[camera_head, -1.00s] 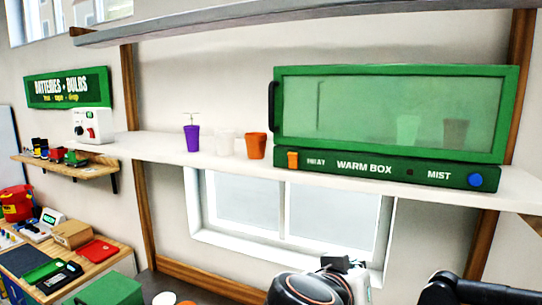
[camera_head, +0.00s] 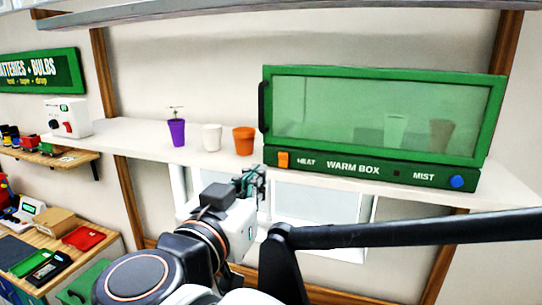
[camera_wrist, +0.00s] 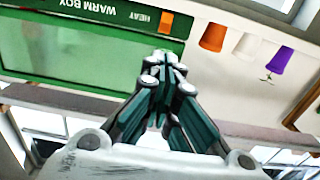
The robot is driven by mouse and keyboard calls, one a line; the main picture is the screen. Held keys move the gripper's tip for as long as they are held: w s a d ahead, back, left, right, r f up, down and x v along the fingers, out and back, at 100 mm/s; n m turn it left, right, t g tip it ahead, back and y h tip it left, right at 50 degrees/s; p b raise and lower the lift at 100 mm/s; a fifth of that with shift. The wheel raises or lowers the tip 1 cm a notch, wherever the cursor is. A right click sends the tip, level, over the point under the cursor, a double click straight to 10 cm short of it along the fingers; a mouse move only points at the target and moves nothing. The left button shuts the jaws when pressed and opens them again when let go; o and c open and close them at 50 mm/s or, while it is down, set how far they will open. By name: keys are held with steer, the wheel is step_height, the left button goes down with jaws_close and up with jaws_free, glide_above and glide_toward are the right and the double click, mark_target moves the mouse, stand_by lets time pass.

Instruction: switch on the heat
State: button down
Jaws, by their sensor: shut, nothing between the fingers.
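The green warm box (camera_head: 380,119) stands on the white shelf with its glass door closed. An orange switch (camera_head: 283,160) labelled HEAT sits at the left of its front strip. A blue knob (camera_head: 457,182) labelled MIST sits at the right. My gripper (camera_head: 252,178) is shut and empty, in front of and a little below the shelf, left of and below the orange switch. In the wrist view the picture is upside down; my gripper (camera_wrist: 164,72) points toward the shelf, with the orange switch (camera_wrist: 168,22) beyond its tips and the warm box (camera_wrist: 95,47) to the left. They look apart.
On the white shelf (camera_head: 135,135), left of the box, stand a purple pot (camera_head: 177,132) with a sprout, a white pot (camera_head: 212,137) and an orange pot (camera_head: 244,140). A window lies below. A lower bench (camera_head: 92,255) with several items is at the left.

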steer(key=p, duration=0.3)
glide_toward(287, 146)
steer(key=x, duration=0.5)
steer(key=shift+f, duration=0.1)
steer(key=shift+w, duration=0.1)
steer(key=shift+w+d+g+p, duration=0.1)
steer(key=shift+w+g+p, duration=0.2)
steer(key=shift+g, duration=0.1)
steer(key=shift+r, duration=0.2)
steer(key=shift+w+r+g+y+p, duration=0.15)
steer(key=shift+g+y+p, duration=0.15)
steer(key=shift+g+p, duration=0.15)
steer(key=shift+w+d, duration=0.1)
